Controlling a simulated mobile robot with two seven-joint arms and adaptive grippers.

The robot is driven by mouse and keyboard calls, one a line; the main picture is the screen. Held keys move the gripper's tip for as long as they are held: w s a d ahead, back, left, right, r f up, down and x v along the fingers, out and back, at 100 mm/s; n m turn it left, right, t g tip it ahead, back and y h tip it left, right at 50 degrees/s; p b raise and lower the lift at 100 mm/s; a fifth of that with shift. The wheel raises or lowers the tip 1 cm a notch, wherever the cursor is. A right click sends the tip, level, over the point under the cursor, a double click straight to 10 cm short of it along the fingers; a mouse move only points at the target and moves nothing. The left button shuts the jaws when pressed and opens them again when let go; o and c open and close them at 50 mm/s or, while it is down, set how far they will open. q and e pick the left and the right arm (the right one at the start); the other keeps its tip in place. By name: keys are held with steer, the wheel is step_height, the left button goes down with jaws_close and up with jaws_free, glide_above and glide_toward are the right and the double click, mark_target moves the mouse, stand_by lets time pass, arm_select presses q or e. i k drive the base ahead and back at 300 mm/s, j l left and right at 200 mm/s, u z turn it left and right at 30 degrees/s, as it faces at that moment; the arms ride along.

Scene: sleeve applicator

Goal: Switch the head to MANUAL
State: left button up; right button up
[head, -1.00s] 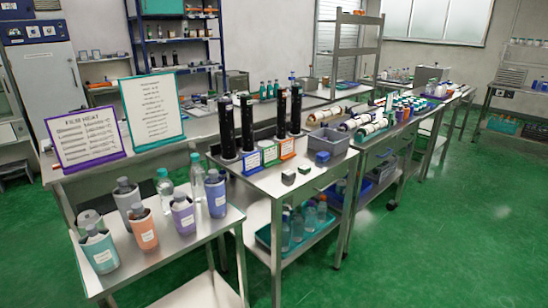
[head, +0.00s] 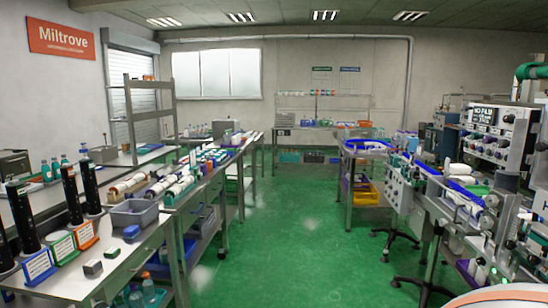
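The machine (head: 506,150) stands at the right edge of the head view, partly cut off by the frame. Its upper unit has a dark display (head: 494,116) with white text that seems to begin "NO FILM", and rows of knobs below it. A lower front panel (head: 402,190) carries several dark knobs. A small green light (head: 494,271) glows near the bottom right. I cannot make out a MANUAL label or which control is the head's mode switch. Neither of my grippers is in view.
A green floor aisle (head: 285,230) runs clear down the middle. Steel benches with bottles, rolls and a grey bin (head: 134,213) line the left. A black wheeled stool base (head: 395,240) stands before the machine. A steel table (head: 292,126) is at the back wall.

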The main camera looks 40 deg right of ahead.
mark_target(509, 119)
steer(key=z, duration=2.65)
